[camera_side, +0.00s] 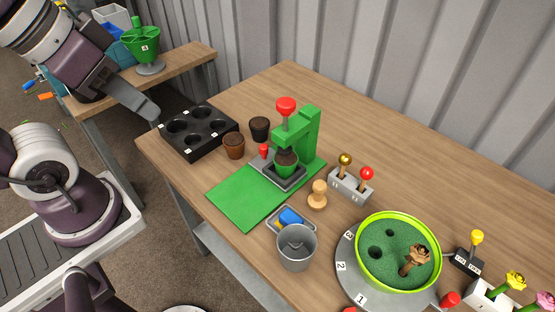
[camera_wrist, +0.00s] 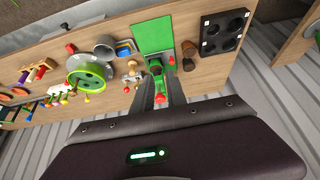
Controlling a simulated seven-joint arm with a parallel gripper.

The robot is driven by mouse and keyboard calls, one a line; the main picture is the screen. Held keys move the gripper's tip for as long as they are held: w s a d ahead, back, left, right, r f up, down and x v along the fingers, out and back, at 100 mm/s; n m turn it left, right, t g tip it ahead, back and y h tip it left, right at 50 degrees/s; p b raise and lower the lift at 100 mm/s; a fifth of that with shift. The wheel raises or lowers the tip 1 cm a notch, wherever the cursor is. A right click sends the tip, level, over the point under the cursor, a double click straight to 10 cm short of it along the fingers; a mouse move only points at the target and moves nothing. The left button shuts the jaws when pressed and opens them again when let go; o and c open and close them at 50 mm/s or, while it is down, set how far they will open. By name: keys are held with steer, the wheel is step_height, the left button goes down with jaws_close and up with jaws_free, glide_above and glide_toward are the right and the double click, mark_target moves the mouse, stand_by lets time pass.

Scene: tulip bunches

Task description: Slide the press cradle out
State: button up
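The green press (camera_side: 308,135) stands on the table with a red-knobbed handle (camera_side: 285,105) on top; it also shows in the wrist view (camera_wrist: 155,68). A small red knob (camera_side: 264,149) stands at the cradle's left side. My gripper (camera_side: 150,112) is high at the left, near the black tray and well apart from the cradle. In the wrist view its two fingers (camera_wrist: 161,90) are spread, with nothing between them.
A green mat (camera_side: 243,196) lies clear in front of the cradle. A black tray (camera_side: 199,132) and two brown pots, one of them orange-brown (camera_side: 234,146), stand left of it. A wooden stamp (camera_side: 317,195), grey cup (camera_side: 296,248) and lever box (camera_side: 350,185) stand to the right.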

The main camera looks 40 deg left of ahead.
steer(key=o, duration=0.4)
steer(key=r, duration=0.5)
steer(key=shift+w+r, duration=0.2)
steer(key=shift+w, duration=0.15)
steer(key=w+a+r+n+g, duration=0.1)
steer(key=w+r+n, duration=0.1)
steer(key=w, duration=0.2)
steer(key=w+r+n+g, duration=0.1)
steer(key=w+r+n, duration=0.1)
steer(key=w+n, duration=0.15)
steer(key=n+g, duration=0.4)
steer(key=n, duration=0.3)
glide_above(264, 146)
step_height(264, 146, down, 5)
step_height(264, 146, down, 34)
steer(key=shift+s+r, duration=0.1)
jaws_close()
